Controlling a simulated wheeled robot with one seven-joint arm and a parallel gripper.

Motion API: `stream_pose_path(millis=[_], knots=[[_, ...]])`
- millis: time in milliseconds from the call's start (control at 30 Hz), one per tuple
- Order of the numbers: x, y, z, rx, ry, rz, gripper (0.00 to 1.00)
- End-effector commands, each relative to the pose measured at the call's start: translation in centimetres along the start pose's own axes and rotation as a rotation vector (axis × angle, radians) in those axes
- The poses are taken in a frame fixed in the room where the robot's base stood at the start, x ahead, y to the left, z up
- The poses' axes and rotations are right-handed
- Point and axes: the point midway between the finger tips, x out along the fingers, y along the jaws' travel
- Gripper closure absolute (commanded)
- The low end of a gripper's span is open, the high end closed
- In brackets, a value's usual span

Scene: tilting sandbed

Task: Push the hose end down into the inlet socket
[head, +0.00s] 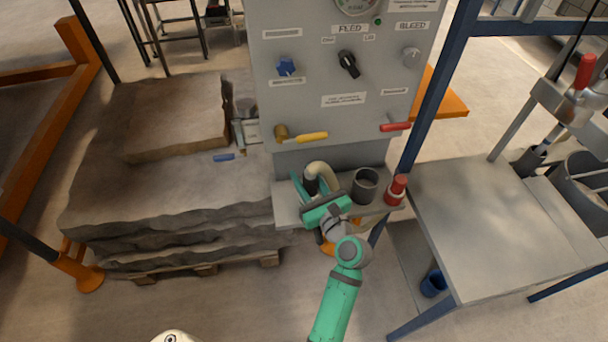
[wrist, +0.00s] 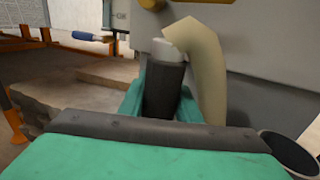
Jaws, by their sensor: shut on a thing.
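The hose (head: 322,170) is a cream tube that arches over in front of the grey panel cabinet. In the wrist view the hose (wrist: 207,70) bends down to the right from a white collar above a dark cylindrical hose end (wrist: 163,92). My green gripper (head: 310,187) is shut on this dark hose end, with a finger on each side in the wrist view (wrist: 160,100). The hose end looks upright; its lower end is hidden by my gripper. I cannot make out the inlet socket for certain, or whether the hose end touches it.
An open dark grey cup (head: 365,187) stands on the cabinet's shelf just right of my gripper, with a red-capped fitting (head: 397,190) beyond it. Yellow (head: 312,137) and red (head: 395,127) lever handles stick out above. Stone slabs (head: 170,190) lie left; a steel table (head: 500,220) stands right.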

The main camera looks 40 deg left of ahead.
Motion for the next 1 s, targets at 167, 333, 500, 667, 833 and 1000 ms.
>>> stream_pose_path(millis=[167,333,500,667,833,1000], knots=[[0.0,0.0,-0.3,0.001,-0.001,0.0,1.0],[0.0,0.0,-0.5,0.0,-0.002,0.0,0.58],[0.0,0.0,-0.5,0.0,-0.001,0.0,0.48],[0.0,0.1,-0.6,0.001,0.001,0.001,0.48],[-1.2,0.0,-0.7,0.001,0.002,-0.001,0.48],[-4.2,0.0,-0.7,0.001,0.002,-0.003,0.48]])
